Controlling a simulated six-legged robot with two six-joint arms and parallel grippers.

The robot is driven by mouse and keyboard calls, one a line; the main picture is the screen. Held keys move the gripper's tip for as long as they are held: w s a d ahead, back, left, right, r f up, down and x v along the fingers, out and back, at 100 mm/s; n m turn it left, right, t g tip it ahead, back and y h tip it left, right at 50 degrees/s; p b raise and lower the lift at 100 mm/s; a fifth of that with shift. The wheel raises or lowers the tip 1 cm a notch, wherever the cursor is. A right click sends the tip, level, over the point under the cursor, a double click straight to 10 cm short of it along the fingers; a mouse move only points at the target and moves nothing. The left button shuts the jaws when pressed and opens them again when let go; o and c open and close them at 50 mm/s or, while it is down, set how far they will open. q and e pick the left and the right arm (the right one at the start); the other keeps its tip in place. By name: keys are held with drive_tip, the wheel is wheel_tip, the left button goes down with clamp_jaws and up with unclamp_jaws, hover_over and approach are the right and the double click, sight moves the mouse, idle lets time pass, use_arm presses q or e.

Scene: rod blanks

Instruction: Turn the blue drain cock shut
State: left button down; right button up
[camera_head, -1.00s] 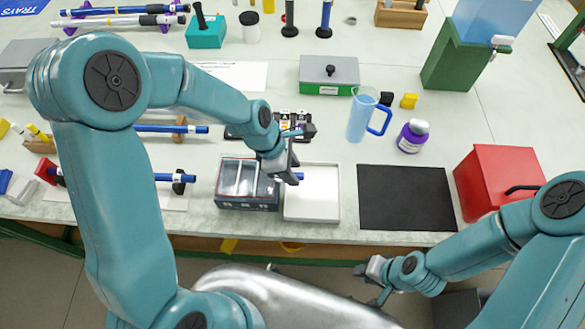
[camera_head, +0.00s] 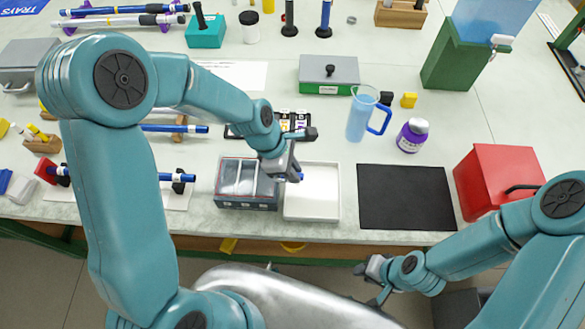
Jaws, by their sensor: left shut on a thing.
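My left gripper (camera_head: 285,172) is above the seam between a dark box and a white tray. The dark box (camera_head: 246,204) has pale panels on top and stands to the left of the gripper. The white tray (camera_head: 314,215) lies against its right side and looks empty. My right gripper (camera_head: 372,281) is low in front of the table, away from these things; its jaw opening is unclear.
A black mat (camera_head: 405,196) lies bare right of the tray. A blue rod (camera_head: 152,176) rests on supports at left. A tank with a white tap (camera_head: 501,41) stands at back right.

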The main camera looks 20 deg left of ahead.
use_arm(q)
drive_tip(key=m+g, duration=0.1)
drive_tip(key=m, duration=0.3)
drive_tip(key=shift+s+g, duration=0.1)
drive_tip(key=shift+g, duration=0.2)
drive_tip(key=m, duration=0.2)
drive_tip(key=m+g, duration=0.1)
drive_tip(key=m, duration=0.1)
drive_tip(key=shift+s+a+r+m+g+y, duration=0.1)
drive_tip(key=shift+s+m+g+y, duration=0.1)
drive_tip(key=shift+m+g+y, duration=0.15)
drive_tip(key=shift+s+a+m+g+y+b, duration=0.1)
drive_tip(key=shift+m+g+y+b, duration=0.25)
drive_tip(key=shift+m, duration=1)
drive_tip(key=shift+s+a+m+g+y+b, duration=0.15)
drive_tip(key=shift+m+y, duration=0.4)
drive_tip(key=shift+m, duration=0.8)
drive_tip(key=shift+s+a+m+g+y+b, duration=0.15)
drive_tip(key=shift+m+g+y, duration=0.25)
drive_tip(key=shift+m, duration=0.95)
drive_tip(key=shift+w, duration=0.15)
drive_tip(key=c, duration=1.1)
unclamp_jaws()
